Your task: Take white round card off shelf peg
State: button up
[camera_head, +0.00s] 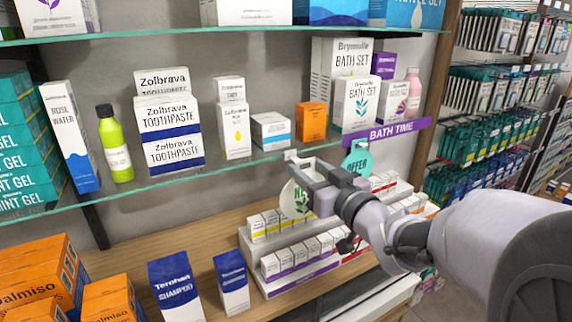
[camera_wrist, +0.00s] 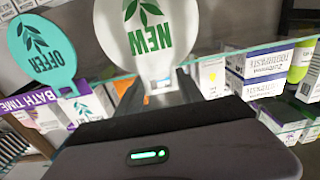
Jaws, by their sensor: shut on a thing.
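The white round card (camera_head: 296,201) with green "NEW" lettering and a leaf print is at the front edge of the lower glass shelf. It also shows large in the wrist view (camera_wrist: 122,14), upside down, with its narrow tab running down between my fingers. My gripper (camera_head: 297,164) is shut on the card at its tab, partly covering it in the head view. In the wrist view the fingers (camera_wrist: 163,94) hold the tab. The peg is hidden, so I cannot tell whether the card still touches it.
A teal round "OFFER" card (camera_head: 357,157) stands just right of my gripper, near the purple "BATH TIME" strip (camera_head: 400,131). Boxes, such as an orange one (camera_head: 312,121), stand on the glass shelf behind. A tiered rack of small boxes (camera_head: 262,240) is below.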

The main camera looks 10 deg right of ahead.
jog(key=v, duration=0.7)
dwell(0.3)
jog(key=shift+w, duration=0.1)
